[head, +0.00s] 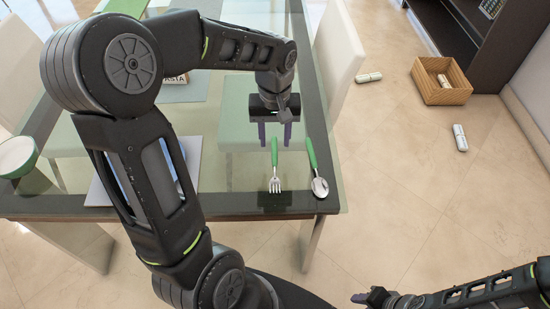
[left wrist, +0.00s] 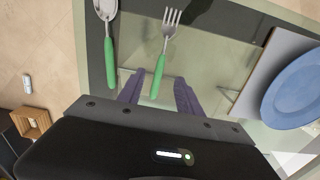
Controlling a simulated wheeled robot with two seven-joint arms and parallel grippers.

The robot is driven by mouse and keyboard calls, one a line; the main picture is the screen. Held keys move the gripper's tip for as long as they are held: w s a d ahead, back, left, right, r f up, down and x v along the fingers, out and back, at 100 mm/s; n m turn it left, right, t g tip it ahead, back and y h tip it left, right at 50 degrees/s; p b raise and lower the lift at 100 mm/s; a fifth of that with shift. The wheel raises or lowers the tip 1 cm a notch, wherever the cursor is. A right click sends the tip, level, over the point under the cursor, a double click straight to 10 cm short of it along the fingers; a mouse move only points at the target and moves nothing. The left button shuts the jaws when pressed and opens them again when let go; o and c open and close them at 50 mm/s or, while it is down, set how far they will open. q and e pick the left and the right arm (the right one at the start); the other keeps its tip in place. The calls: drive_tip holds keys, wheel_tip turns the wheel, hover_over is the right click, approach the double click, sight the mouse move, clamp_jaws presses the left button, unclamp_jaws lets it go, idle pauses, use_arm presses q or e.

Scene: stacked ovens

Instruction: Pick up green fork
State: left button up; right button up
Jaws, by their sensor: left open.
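The green fork (head: 275,168) lies on the glass table near its front edge, tines toward me. Its green handle points away, toward my left gripper (head: 275,134). My left gripper is open and hangs over the handle end. In the left wrist view the fork (left wrist: 163,58) lies with its handle end between the two purple fingers of the gripper (left wrist: 158,95). I cannot tell how far the fingers are above the table. My right gripper (head: 368,297) is low at the bottom right, away from the table; its jaw state is unclear.
A green-handled spoon (head: 315,172) lies close to the fork's right; it also shows in the left wrist view (left wrist: 108,45). A blue plate (left wrist: 293,90) is on the other side. A bowl (head: 17,157) stands at the table's left. A wooden box (head: 440,88) is on the floor.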

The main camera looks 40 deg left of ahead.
sight(275, 157)
use_arm(q)
drive_tip(key=shift+f, duration=0.85)
drive_tip(key=shift+w+a+f, duration=0.1)
drive_tip(key=shift+f, duration=2.55)
drive_tip(key=shift+c, duration=0.5)
clamp_jaws()
